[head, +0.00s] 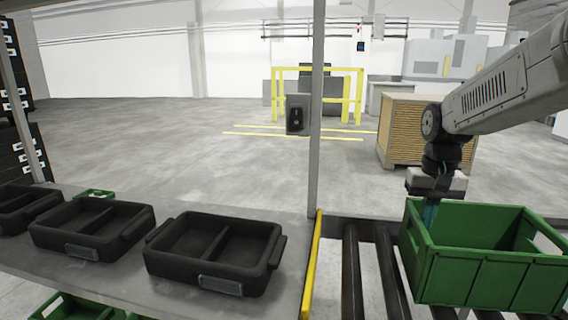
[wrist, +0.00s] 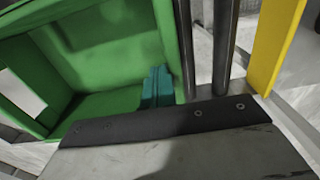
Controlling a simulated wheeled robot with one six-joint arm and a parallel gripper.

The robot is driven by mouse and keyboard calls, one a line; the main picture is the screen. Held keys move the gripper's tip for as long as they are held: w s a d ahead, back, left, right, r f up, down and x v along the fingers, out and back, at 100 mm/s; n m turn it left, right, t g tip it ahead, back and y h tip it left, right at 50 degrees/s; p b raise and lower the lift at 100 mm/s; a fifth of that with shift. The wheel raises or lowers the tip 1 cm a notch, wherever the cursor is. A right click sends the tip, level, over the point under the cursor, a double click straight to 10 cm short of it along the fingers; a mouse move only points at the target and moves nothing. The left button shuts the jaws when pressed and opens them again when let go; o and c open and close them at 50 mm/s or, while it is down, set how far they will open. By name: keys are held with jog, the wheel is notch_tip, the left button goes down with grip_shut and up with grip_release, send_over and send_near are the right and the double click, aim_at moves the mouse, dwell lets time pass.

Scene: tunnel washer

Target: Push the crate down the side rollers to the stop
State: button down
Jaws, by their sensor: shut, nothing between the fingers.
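The green crate (head: 490,270) sits upright on the rollers at the right of the head view. It is open-topped, and no contents show. In the wrist view the crate (wrist: 110,45) fills the upper left. My gripper (head: 430,212) points down at the crate's far left corner in the head view. Its teal fingers (wrist: 157,88) are shut with nothing between them. They overlap the green wall in the wrist view; I cannot tell whether they touch it. The dark side rollers (head: 352,275) run beside and under the crate. No stop can be made out.
A yellow rail (head: 312,265) borders the rollers on the left. Left of it, black divided trays (head: 215,250) stand on a grey table (head: 155,280). A grey post (head: 317,100) rises at the table's far edge. A slatted wooden box (head: 410,130) stands behind the crate.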

jog(key=shift+w+a, duration=1.05)
jog(key=shift+a, duration=4.1)
jog(key=shift+w+a, duration=1.05)
jog(key=shift+a, duration=4.1)
jog(key=d+r, duration=0.3)
jog(key=r, duration=0.6)
jog(key=shift+s, duration=0.3)
